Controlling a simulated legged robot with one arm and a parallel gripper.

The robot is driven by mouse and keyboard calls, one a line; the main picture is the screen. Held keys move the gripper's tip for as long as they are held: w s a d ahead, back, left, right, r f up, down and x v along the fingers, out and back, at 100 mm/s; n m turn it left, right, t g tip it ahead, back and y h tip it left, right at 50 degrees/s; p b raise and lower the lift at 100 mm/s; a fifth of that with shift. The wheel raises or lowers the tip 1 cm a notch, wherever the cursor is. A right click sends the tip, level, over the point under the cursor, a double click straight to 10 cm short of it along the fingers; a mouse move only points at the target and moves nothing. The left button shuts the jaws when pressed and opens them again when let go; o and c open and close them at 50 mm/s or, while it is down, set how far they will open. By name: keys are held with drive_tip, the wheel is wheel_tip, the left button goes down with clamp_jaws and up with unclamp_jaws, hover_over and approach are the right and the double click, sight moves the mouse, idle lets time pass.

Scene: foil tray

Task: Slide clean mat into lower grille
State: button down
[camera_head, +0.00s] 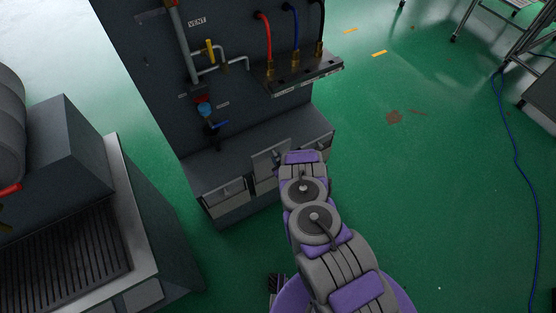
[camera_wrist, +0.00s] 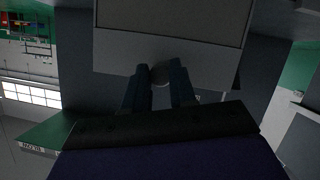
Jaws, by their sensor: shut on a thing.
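A flat grey panel with a pale border, seemingly the mat (camera_head: 266,166), stands tilted at the front of the dark cabinet's low section. In the wrist view the same panel (camera_wrist: 120,47) fills the top middle. My gripper (camera_head: 277,163) is at the panel's right side in the head view. In the wrist view my gripper (camera_wrist: 160,80) is shut on a small rounded grip at the panel's edge. The cabinet's low front has a framed opening or panel at left (camera_head: 224,193) and another at right (camera_head: 318,146). The part behind the held panel is hidden, and I cannot tell whether the panel is inside a slot.
The dark cabinet (camera_head: 150,75) rises behind, with pipes, valves and a shelf (camera_head: 305,72) with red, blue and black hoses. A bench with a slatted grate (camera_head: 60,240) stands at left. Green floor (camera_head: 420,190) is open at right, with a blue cable (camera_head: 516,150) farther right.

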wheel_tip(320, 180, up, 13)
drive_tip(key=p, duration=0.9)
drive_tip(key=shift+f, duration=0.2)
idle(0.5)
drive_tip(key=s+d+p, duration=0.5)
drive_tip(key=s+p, duration=0.2)
drive_tip(key=s, duration=0.1)
drive_tip(key=shift+s+d, duration=0.15)
drive_tip(key=shift+d, duration=0.1)
idle(0.5)
